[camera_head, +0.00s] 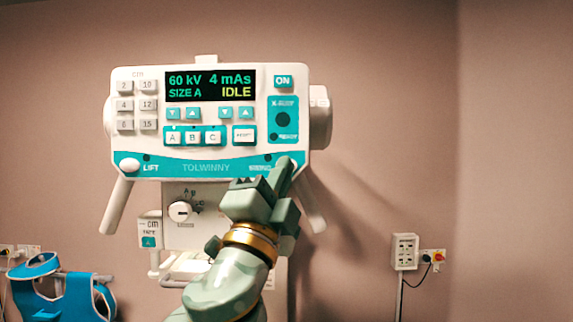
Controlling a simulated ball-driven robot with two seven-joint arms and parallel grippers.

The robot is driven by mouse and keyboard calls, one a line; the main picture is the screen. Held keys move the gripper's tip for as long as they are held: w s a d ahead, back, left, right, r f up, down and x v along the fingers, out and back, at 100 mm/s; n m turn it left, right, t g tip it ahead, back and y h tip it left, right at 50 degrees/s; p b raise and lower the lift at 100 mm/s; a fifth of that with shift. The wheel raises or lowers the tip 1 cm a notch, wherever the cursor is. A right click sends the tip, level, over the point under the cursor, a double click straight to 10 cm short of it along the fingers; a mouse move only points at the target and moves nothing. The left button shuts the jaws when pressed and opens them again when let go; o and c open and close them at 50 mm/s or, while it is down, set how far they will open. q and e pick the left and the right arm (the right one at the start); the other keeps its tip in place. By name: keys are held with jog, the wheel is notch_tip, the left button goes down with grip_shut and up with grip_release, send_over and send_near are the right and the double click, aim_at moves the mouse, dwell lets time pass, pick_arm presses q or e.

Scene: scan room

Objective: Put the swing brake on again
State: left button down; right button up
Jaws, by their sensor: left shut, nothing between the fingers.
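The white X-ray control head (210,72) faces me with a teal strip along its bottom. At the strip's right end is a small label (260,167), partly covered and hard to read, seemingly the swing brake's, with a small dark lamp (267,157) above it. My left gripper (285,171) is shut and empty, its fingertips over the strip's lower right corner. They hide most of the spot where the swing brake's button would be; I cannot tell whether they touch it. My right gripper is not in view.
At the strip's left end is a round white LIFT button (129,165). The display (210,86) reads 60 kV, 4 mAs, SIZE A, IDLE. Handles slope down on both sides, the left one (116,207) clear. A blue apron (62,295) hangs lower left; a wall socket (404,251) is at right.

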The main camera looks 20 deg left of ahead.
pick_arm(q)
jog(key=s, duration=0.2)
jog(key=s+d+p, duration=0.1)
jog(key=s, duration=0.1)
jog(key=shift+s+d+p, duration=0.2)
jog(key=shift+s+p, duration=0.1)
jog(key=shift+s, duration=0.1)
dwell(0.7)
